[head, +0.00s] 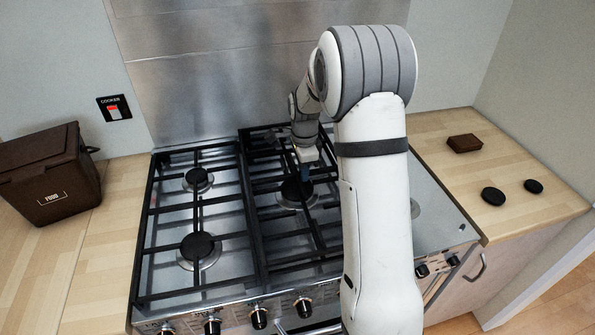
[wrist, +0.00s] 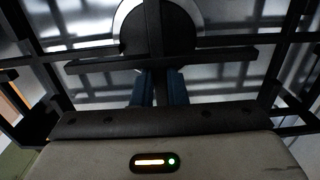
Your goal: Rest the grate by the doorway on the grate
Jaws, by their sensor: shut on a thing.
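My gripper (head: 304,172) reaches down over the middle of the cooker. In the wrist view its two blue fingers (wrist: 160,88) are shut on a black bar of a grate (wrist: 95,66). In the head view, black grate bars (head: 254,215) cover the middle section around and below the fingers. I cannot tell which of these bars belong to the held grate, or whether it touches a grate beneath. My arm hides much of that section's right side. Another black grate (head: 147,225) lies flat over the left burners. The visible steel right of my arm has no grate.
A brown food bin (head: 48,175) stands on the left counter. A brown block (head: 464,143) and two black discs (head: 493,196) (head: 533,186) lie on the right counter. Knobs (head: 259,318) line the cooker's front. A steel splashback (head: 220,80) rises behind.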

